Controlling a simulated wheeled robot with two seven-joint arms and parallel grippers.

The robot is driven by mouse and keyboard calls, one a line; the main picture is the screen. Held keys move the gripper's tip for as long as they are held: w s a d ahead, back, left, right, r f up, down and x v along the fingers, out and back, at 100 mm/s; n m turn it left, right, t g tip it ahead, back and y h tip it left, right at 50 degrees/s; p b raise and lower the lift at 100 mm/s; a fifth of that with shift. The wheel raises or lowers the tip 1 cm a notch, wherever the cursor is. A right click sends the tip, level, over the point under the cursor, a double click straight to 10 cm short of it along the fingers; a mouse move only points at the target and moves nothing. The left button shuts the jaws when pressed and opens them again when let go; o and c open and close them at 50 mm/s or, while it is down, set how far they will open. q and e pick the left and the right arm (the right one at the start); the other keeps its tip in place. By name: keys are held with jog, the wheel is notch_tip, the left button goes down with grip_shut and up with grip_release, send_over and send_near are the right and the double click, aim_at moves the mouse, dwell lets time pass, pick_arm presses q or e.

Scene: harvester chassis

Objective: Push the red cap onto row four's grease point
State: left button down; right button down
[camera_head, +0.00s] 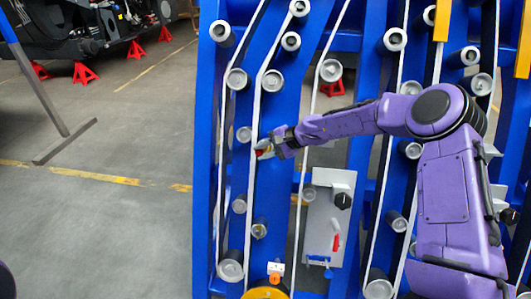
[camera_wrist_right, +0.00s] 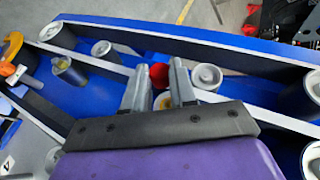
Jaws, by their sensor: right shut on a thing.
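The red cap (camera_head: 259,153) is at the tip of my right gripper (camera_head: 266,149) in the head view, in front of the blue frame's left part. In the right wrist view the red cap (camera_wrist_right: 158,75) sits between the two grey fingertips of my right gripper (camera_wrist_right: 157,82), which is shut on it. A yellowish round end (camera_wrist_right: 163,101) shows between the fingers, partly hidden; I cannot tell whether the cap touches it. Which grease point is row four's cannot be told from these views. My left gripper is not in view.
The blue frame (camera_head: 205,150) carries several grey rollers and pale belts close around the gripper. A roller (camera_wrist_right: 205,76) stands just right of the fingers. A pale plate (camera_head: 322,235) with a red handle is lower right. Open floor (camera_head: 110,220) lies left.

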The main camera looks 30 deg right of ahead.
jog(key=shift+d, duration=0.2)
jog(key=shift+s, duration=0.1)
jog(key=shift+s+r+p, duration=0.1)
jog(key=shift+r+p, duration=0.2)
jog(key=shift+p, duration=0.1)
jog(key=shift+n, duration=0.3)
jog(key=w+d+f+b, duration=0.2)
jog(key=w, duration=0.1)
jog(key=shift+w+d+f, duration=0.2)
jog(key=shift+d+f, duration=0.2)
